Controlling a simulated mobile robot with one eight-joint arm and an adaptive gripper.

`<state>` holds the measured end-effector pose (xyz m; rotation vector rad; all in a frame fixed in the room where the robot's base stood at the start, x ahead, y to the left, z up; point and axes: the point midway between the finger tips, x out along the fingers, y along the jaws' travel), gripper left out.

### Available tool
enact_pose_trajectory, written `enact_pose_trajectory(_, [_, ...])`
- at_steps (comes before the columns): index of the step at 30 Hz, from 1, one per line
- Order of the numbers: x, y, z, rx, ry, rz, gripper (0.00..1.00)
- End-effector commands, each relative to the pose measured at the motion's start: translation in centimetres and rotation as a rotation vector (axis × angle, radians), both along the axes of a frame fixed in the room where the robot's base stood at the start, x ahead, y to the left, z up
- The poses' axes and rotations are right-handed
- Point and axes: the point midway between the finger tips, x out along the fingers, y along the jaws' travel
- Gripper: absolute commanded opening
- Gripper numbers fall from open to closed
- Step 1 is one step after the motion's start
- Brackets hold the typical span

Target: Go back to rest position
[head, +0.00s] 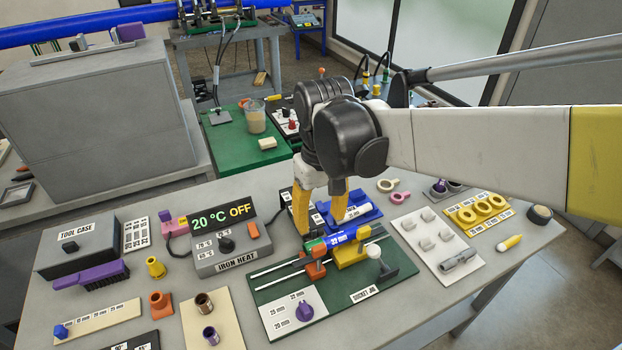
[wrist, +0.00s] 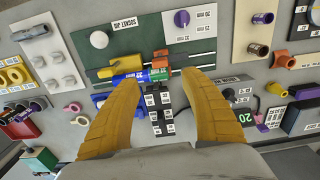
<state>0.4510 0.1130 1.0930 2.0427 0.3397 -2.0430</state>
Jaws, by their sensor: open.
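My gripper (head: 320,227) is over the middle of the cart table, its two yellow fingers spread and pointing down. In the wrist view the fingers of my gripper (wrist: 162,82) stand apart with nothing held between them. Below is the green socket jig (head: 290,287), also in the wrist view (wrist: 120,40), with a blue pipe piece marked 32 mm (head: 343,237) lying in it. In the head view the fingertips are near the pipe's back left end; whether they touch anything is unclear. My arm comes in from the right.
The iron heat box (head: 227,245) reads 20 °C OFF, left of the jig. A grey tool case (head: 75,247) is at far left. A white board with grey fittings (head: 437,240) and yellow rings (head: 467,217) are right. A green-topped table (head: 225,140) stands behind.

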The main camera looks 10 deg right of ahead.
Motion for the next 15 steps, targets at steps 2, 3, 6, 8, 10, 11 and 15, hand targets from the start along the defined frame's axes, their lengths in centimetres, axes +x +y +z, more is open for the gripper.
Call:
enact_pose_trajectory(2, [-0.04, -0.01, 0.83, 0.000, 0.000, 0.000, 0.52])
enact_pose_trajectory(3, [-0.04, -0.01, 1.11, 0.000, 0.000, 0.000, 0.52])
enact_pose_trajectory(6, [-0.03, -0.01, 1.46, 0.000, 0.000, 0.000, 0.52])
enact_pose_trajectory(8, [-0.03, -0.01, 1.50, 0.000, 0.000, 0.000, 0.52])
enact_pose_trajectory(10, [-0.03, -0.01, 1.49, 0.000, 0.000, 0.000, 0.52])
enact_pose_trajectory(11, [-0.03, -0.01, 1.48, 0.000, 0.000, 0.000, 0.52])
enact_pose_trajectory(15, [-0.03, -0.01, 1.47, 0.000, 0.000, 0.000, 0.52])
